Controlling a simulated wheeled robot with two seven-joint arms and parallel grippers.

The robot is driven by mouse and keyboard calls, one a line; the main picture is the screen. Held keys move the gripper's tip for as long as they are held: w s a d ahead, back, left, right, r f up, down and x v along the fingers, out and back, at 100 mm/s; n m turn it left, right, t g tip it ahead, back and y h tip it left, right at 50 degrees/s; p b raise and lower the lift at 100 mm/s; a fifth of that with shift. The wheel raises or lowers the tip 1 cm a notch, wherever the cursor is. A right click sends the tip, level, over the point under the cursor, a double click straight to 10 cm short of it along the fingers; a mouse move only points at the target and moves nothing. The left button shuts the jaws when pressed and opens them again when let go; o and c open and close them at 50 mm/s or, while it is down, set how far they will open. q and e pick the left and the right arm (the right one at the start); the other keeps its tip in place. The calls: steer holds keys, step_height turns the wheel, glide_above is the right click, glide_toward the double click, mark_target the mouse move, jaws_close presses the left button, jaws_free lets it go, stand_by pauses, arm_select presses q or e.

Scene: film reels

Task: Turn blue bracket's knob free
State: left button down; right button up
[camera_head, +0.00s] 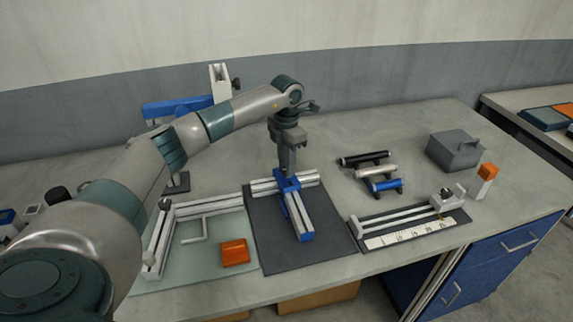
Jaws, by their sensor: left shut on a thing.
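The blue bracket (285,184) sits on the pale rail frame on the dark grey mat (266,238). A pale bar with a blue end (307,236) runs from it toward the table's front. My left gripper (287,168) points straight down onto the bracket from above. Its fingers are shut at the top of the bracket, where the knob would be; they hide the knob. I cannot tell how far the knob is turned. My right gripper is out of view.
Left is a pale green mat (189,269) with rails and an orange block (235,252). Right are small cylinders on a rack (376,171), a slide with a scale strip (411,233), a grey box (455,150) and an orange-topped post (485,183). A blue-armed stand (178,107) rises behind my arm.

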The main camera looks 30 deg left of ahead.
arm_select(q)
steer(key=shift+n, duration=0.4)
steer(key=shift+n+b, duration=0.35)
steer(key=shift+n, duration=0.55)
steer(key=n, duration=0.3)
steer(key=shift+b, duration=0.35)
steer(key=n, duration=0.6)
steer(key=shift+n, duration=0.3)
steer(key=n, duration=0.4)
steer(key=shift+n, duration=0.3)
steer(key=n, duration=0.5)
steer(key=shift+n, duration=0.3)
steer(key=c, duration=1.5)
jaws_free()
